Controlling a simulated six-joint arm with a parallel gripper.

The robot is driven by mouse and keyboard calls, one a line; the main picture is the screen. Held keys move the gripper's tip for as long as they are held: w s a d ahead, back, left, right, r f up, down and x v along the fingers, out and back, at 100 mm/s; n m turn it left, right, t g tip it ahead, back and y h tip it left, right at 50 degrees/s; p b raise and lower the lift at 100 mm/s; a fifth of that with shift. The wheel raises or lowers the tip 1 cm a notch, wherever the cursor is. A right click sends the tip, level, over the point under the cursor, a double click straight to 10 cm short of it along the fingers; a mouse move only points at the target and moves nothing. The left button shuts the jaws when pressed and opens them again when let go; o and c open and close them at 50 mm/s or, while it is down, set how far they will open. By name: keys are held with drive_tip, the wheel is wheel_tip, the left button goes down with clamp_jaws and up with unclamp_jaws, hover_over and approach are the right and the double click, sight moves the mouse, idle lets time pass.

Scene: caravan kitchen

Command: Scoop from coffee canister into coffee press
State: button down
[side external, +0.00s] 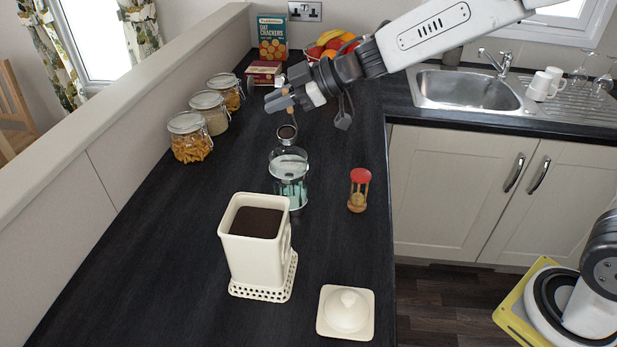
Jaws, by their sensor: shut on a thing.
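The coffee canister (240,262) is a cream, square, open tin full of dark ground coffee (257,222). It stands upright on a perforated cream base in the middle of the counter. The coffee press (290,180) is a glass beaker with a metal frame, just behind the canister. My gripper (280,103) is shut on the scoop's handle, above and behind the press in the picture. The scoop's bowl (287,134) hangs low, looks level, and holds dark coffee. It appears just above the press's far rim; I cannot tell whether it is directly over the opening.
The cream canister lid (346,311) lies front right. Several glass jars (190,137) line the left wall. A cracker box (272,38) and fruit (331,42) are at the back. The left front counter is clear.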

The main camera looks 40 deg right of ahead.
drive_tip(key=s+a+f+n+t+h, duration=0.2)
drive_tip(key=f+n, duration=0.2)
drive_tip(key=f, duration=0.1)
drive_tip(key=s+a+f+n+t+h, duration=0.2)
drive_tip(key=f+n+t, duration=0.1)
drive_tip(key=f+n, duration=0.1)
drive_tip(key=shift+a+f+t+h, duration=0.3)
drive_tip(key=shift+f+h, duration=0.1)
drive_tip(key=shift+f, duration=0.4)
idle(1.7)
drive_tip(key=shift+r, duration=0.1)
idle(1.1)
drive_tip(key=shift+r, duration=2.75)
drive_tip(key=shift+d+f, duration=0.1)
drive_tip(key=shift+f, duration=2.55)
drive_tip(key=shift+r, duration=0.2)
